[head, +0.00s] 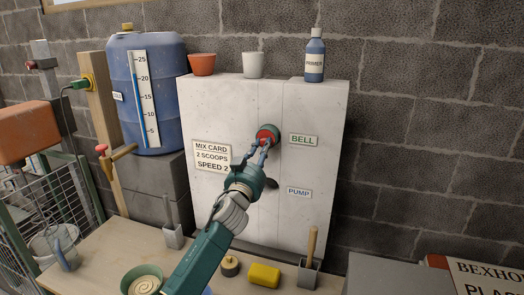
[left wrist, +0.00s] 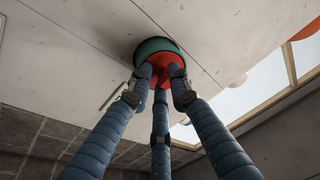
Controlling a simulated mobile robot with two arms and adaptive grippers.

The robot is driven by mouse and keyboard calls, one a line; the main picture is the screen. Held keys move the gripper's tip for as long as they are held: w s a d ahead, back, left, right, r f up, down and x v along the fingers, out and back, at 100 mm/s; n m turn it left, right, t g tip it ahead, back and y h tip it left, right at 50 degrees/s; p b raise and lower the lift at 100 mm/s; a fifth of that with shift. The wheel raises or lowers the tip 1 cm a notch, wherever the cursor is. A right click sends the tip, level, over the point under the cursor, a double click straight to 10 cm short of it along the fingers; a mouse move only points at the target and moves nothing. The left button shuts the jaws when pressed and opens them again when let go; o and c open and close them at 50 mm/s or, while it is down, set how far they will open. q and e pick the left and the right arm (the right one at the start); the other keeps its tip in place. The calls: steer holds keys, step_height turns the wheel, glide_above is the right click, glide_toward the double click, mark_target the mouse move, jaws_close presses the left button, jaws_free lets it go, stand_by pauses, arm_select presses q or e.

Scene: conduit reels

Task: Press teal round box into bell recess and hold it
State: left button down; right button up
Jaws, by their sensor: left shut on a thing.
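A teal round box (head: 272,128) with a red near side sits against the white panel (head: 225,115), just left of the green BELL label (head: 303,140). My left gripper (head: 266,143) reaches up from below, its blue segmented fingers shut on the red part. In the left wrist view the teal box (left wrist: 150,46) meets the panel face, and the left gripper's fingertips (left wrist: 158,80) close around its red part. The box and fingers hide the recess, so I cannot tell how deep the box sits. My right gripper is not in view.
A dark round opening (head: 272,183) is beside the PUMP label (head: 298,192). A primer bottle (head: 314,60), a white cup (head: 253,65) and an orange pot (head: 202,64) stand on the panel's top. A yellow sponge (head: 264,275) and a teal bowl (head: 141,273) are on the bench below.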

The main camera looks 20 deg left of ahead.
arm_select(q)
steer(key=shift+w+f+b, duration=0.15)
steer(key=shift+w+b, duration=0.3)
steer(key=shift+w, duration=0.15)
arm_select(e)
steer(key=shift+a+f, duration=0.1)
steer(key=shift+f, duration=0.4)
arm_select(q)
steer(key=shift+w+b, duration=0.35)
steer(key=shift+w, duration=0.15)
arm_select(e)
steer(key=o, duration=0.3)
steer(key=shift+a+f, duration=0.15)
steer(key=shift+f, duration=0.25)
arm_select(q)
steer(key=shift+w+d, duration=0.1)
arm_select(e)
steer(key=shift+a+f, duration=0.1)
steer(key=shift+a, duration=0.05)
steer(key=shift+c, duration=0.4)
arm_select(q)
steer(key=shift+w, duration=0.1)
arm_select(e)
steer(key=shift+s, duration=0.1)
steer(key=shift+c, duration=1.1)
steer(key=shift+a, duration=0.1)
arm_select(q)
steer(key=shift+w, duration=0.1)
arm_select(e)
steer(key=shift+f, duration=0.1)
